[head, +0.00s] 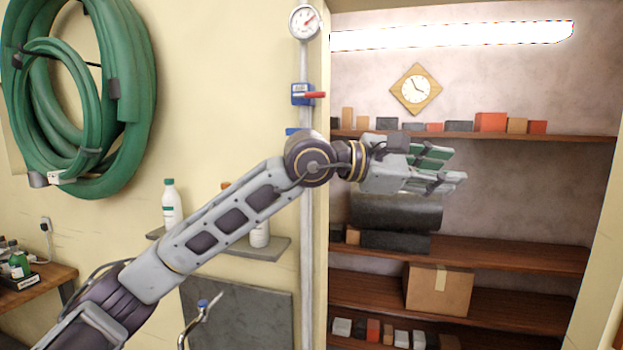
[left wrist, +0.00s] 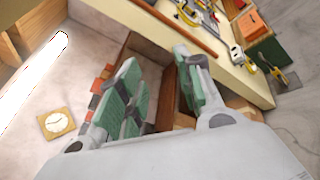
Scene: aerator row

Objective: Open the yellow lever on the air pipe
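A grey vertical air pipe (head: 306,250) runs down the wall, with a round gauge (head: 304,21) on top. A blue valve (head: 299,95) with a red lever (head: 314,95) sits on it below the gauge. Another blue part (head: 291,131) shows lower, mostly hidden behind my left arm. I see no yellow lever; my arm covers part of the pipe. My left gripper (head: 447,168) is to the right of the pipe, apart from it, pointing right in front of the shelves. In the left wrist view its green-padded fingers (left wrist: 157,62) are spread and empty. My right gripper is out of view.
A green hose coil (head: 135,100) hangs at left. A small wall shelf (head: 275,247) holds bottles, above a faucet (head: 200,315). Wooden shelves (head: 500,258) at right hold a cardboard box (head: 425,292). A wall edge stands just right of the pipe.

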